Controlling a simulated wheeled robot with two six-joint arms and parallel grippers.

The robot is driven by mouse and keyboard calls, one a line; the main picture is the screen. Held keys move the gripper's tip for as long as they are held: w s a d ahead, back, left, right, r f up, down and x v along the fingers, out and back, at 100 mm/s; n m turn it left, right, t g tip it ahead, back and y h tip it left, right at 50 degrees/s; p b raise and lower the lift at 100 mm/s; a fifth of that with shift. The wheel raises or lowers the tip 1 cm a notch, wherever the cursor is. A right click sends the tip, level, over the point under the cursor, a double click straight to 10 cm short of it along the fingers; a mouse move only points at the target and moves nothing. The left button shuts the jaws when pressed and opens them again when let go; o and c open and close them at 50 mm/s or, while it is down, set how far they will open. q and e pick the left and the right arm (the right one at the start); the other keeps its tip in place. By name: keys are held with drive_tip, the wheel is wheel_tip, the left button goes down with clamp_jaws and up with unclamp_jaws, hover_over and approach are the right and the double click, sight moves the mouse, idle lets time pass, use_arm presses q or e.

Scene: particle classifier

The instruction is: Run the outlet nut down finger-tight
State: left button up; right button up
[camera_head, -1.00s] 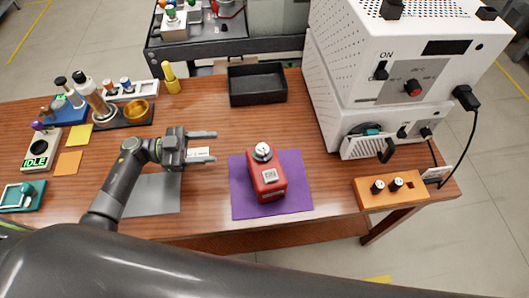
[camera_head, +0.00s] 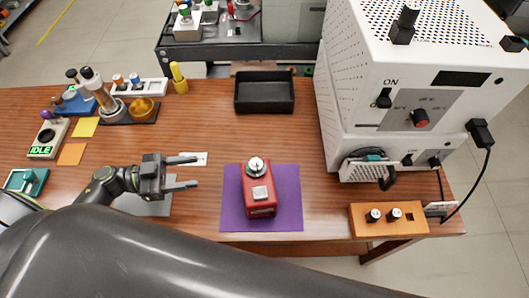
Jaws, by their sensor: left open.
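My left gripper (camera_head: 194,172) is open and empty, its two fingers spread and pointing right, left of a purple mat (camera_head: 232,215). A red unit (camera_head: 261,208) stands upright on the mat, with a round silver cap (camera_head: 256,164) on top and a pale square label or button on it. A clear gap separates the fingertips from the red unit. I cannot pick out for sure which part is the outlet nut. My right gripper is not in view.
A white machine (camera_head: 400,105) stands at the right, behind an orange block (camera_head: 365,229) with two knobs. A black tray (camera_head: 264,106) sits at the back. Tools and a brass cup (camera_head: 142,106) stand at the left. A grey plate (camera_head: 150,205) lies below my gripper.

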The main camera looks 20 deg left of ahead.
use_arm(q)
drive_tip(key=p, duration=0.2)
approach(249, 164)
drive_tip(key=p+x, duration=0.1)
drive_tip(key=x, duration=1)
drive_tip(key=shift+d+f+p, duration=0.1)
drive_tip(key=shift+d+p, duration=0.15)
drive_tip(key=shift+p, duration=0.15)
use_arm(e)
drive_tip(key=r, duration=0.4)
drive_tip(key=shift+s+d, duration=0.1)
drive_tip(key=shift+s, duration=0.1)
use_arm(q)
drive_tip(key=c, duration=0.9)
drive_tip(key=shift+w+m+g+h+p, duration=0.1)
drive_tip(key=shift+m+g+h+p, duration=0.25)
drive_tip(key=shift+m+g, duration=0.55)
drive_tip(key=shift+c, duration=0.2)
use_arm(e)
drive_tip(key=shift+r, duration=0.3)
use_arm(q)
drive_tip(key=o, duration=0.9)
